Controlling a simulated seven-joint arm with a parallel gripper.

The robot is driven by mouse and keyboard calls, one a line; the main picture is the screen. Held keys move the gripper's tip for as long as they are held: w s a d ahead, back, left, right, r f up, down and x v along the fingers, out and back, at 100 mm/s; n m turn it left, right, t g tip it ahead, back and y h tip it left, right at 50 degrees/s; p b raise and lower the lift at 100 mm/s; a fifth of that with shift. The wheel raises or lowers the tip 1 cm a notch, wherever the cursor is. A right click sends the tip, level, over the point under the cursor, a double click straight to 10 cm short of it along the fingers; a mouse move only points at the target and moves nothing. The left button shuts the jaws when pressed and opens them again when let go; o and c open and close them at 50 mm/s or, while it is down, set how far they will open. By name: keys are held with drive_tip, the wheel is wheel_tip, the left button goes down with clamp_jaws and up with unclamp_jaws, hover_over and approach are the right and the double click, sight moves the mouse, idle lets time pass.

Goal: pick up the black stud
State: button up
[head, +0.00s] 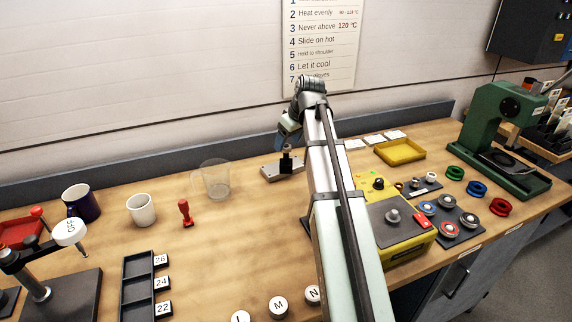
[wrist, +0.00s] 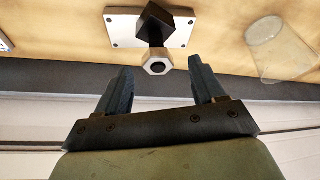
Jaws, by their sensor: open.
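The black stud (head: 286,164) stands upright on a small grey metal plate (head: 269,172) near the back of the bench. In the wrist view the stud (wrist: 152,24) is a dark, angular post on the bright plate (wrist: 121,28). A silver hexagonal piece with a dark centre (wrist: 157,65) shows at its near end. My gripper (wrist: 160,67) is open and empty, its two fingertips apart on either side of the hexagonal piece in the picture. In the head view my gripper (head: 289,138) is just above the stud, partly hidden by my arm. I cannot tell whether they touch.
A clear beaker (head: 215,180) stands left of the plate. A red stamp (head: 186,213), white cup (head: 141,210) and dark mug (head: 81,203) stand farther left. A yellow tray (head: 400,151) and yellow machine (head: 405,245) are to the right. The back ledge (head: 130,180) runs behind.

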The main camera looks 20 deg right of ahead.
sight(286, 145)
drive_tip(key=shift+x, duration=2.6)
drive_tip(key=shift+w+d, duration=0.1)
drive_tip(key=shift+d, duration=0.05)
drive_tip(key=shift+c, duration=0.3)
clamp_jaws()
